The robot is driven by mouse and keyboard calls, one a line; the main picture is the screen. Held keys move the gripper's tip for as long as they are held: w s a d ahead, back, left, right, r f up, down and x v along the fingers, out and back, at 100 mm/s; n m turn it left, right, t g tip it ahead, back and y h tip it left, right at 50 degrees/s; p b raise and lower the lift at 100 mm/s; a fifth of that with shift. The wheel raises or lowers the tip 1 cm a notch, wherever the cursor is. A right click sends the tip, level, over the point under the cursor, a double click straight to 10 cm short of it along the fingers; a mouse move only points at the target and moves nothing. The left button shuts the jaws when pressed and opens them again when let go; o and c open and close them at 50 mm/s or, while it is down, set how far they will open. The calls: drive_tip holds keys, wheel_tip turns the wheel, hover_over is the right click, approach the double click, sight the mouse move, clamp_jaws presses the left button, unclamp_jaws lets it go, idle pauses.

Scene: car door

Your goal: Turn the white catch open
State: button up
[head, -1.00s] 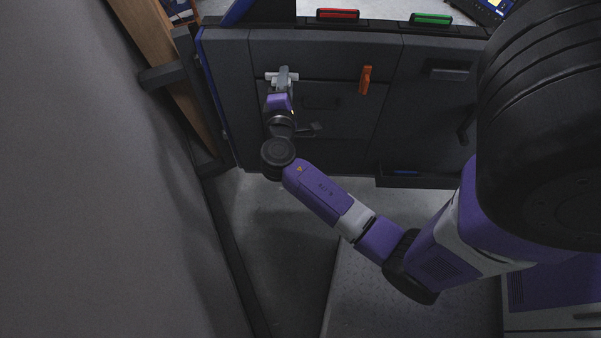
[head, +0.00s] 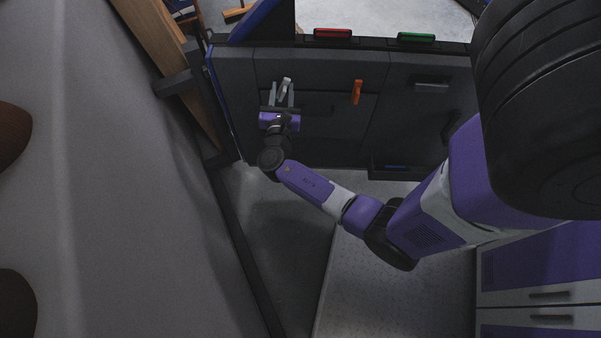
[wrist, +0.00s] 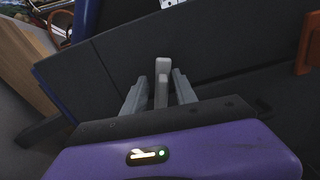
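The white catch (head: 285,88) is a small pale lever on the upper left of the dark car door panel (head: 330,135). In the head view it stands close to upright, its top leaning a little right. My gripper (head: 281,95) is in front of it, its two grey fingers spread apart. In the wrist view the catch (wrist: 162,82) stands between the two open fingers (wrist: 158,92), with a visible gap on each side. I cannot tell how far the fingertips reach along the catch.
An orange handle (head: 357,92) is on the panel to the right of the catch, and it also shows in the wrist view (wrist: 308,45). Red (head: 333,33) and green (head: 416,37) handles sit along the top edge. A wooden post (head: 168,65) stands close on the left.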

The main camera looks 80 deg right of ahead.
drive_tip(key=s+a+f+m+t+y, duration=0.1)
drive_tip(key=s+a+f+y, duration=0.15)
drive_tip(key=a, duration=0.25)
drive_tip(key=s+a+f+m+t+y+p, duration=0.1)
drive_tip(key=s+a+f+y, duration=0.15)
drive_tip(key=a, duration=0.25)
drive_tip(key=s+a+f+m+t+y, duration=0.1)
drive_tip(key=s+a+f+y, duration=0.15)
drive_tip(key=a, duration=0.25)
drive_tip(key=s+a+r+m+t+y, duration=0.1)
drive_tip(key=s+a+r+m+y, duration=0.1)
drive_tip(key=a, duration=0.4)
drive_tip(key=s+a+r+m+t+y, duration=0.2)
drive_tip(key=s+a+r+m+y, duration=0.1)
drive_tip(key=a, duration=0.4)
drive_tip(key=shift+s+a+r+y+p, duration=0.2)
drive_tip(key=shift+y+p, duration=0.2)
drive_tip(key=shift+y, duration=0.25)
drive_tip(key=shift+d+f, duration=0.1)
